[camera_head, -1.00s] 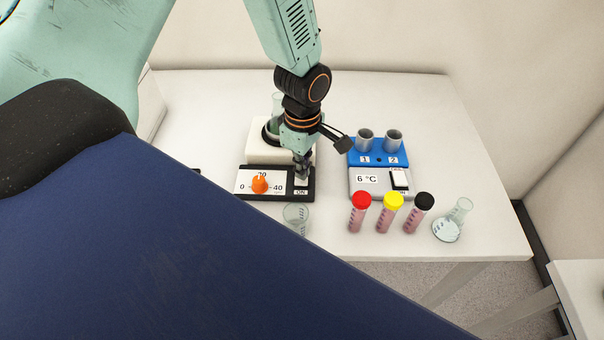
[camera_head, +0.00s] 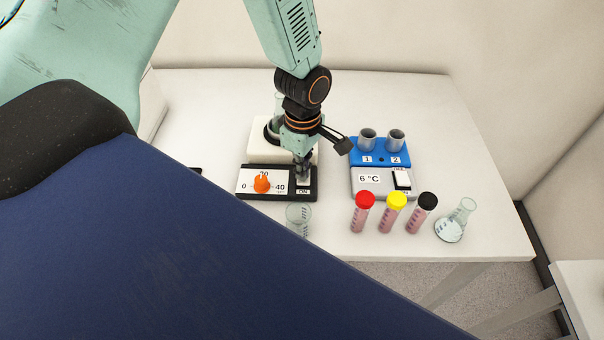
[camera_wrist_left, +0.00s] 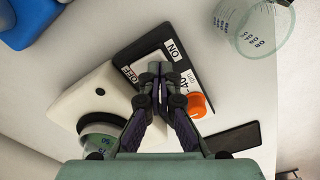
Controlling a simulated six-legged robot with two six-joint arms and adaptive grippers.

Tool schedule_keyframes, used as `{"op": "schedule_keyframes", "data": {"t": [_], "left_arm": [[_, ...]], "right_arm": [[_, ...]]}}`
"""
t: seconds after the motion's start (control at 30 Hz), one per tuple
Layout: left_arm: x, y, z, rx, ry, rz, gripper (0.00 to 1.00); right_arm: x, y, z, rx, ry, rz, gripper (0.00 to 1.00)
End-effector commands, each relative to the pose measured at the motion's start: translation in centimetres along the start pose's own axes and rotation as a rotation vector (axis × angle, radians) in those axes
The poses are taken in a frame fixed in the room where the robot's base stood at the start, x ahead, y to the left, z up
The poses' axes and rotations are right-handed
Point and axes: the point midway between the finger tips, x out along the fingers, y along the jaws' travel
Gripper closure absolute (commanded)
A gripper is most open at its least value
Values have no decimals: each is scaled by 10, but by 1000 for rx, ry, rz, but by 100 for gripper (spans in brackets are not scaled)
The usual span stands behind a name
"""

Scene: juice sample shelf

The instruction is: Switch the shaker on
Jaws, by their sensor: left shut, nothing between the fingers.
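The shaker (camera_head: 257,151) is a white block with a black front panel on the table. The panel bears an orange dial (camera_head: 262,183) between 0 and 40 and a white rocker switch marked ON at its near end (camera_head: 303,190). In the left wrist view the ON label (camera_wrist_left: 173,50) and OFF label (camera_wrist_left: 129,74) show at either end of the switch. My left gripper (camera_head: 303,178) is shut and empty, its fingertips pointing down at the switch and hiding part of it. I cannot tell whether they touch it. My right gripper is not in view.
A flask stands on the shaker. A clear beaker (camera_head: 298,217) stands just in front of the panel. To the right are a blue-topped cooler (camera_head: 372,160) showing 6 °C, red-, yellow- and black-capped tubes (camera_head: 391,214), and a flask (camera_head: 455,222). A dark flat object (camera_wrist_left: 232,139) lies beside the shaker.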

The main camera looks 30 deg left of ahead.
Motion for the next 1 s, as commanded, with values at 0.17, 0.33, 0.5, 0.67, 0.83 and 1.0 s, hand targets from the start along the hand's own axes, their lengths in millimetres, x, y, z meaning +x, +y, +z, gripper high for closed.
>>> {"op": "schedule_keyframes", "data": {"t": [0.17, 0.33, 0.5, 0.67, 0.83, 1.0], "left_arm": [[3, 0, 0, 0, 0, 0, 100], [5, 0, 0, 0, 0, 0, 100], [7, 0, 0, 0, 0, 1, 100], [9, 0, 0, 0, 0, 1, 100], [11, 0, 0, 0, 0, 1, 100], [13, 0, 0, 0, 0, 0, 100]], "right_arm": [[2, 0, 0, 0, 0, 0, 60], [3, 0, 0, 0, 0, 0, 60], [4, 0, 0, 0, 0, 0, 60], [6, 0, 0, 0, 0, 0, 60], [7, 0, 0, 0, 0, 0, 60], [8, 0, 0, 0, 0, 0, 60]]}}
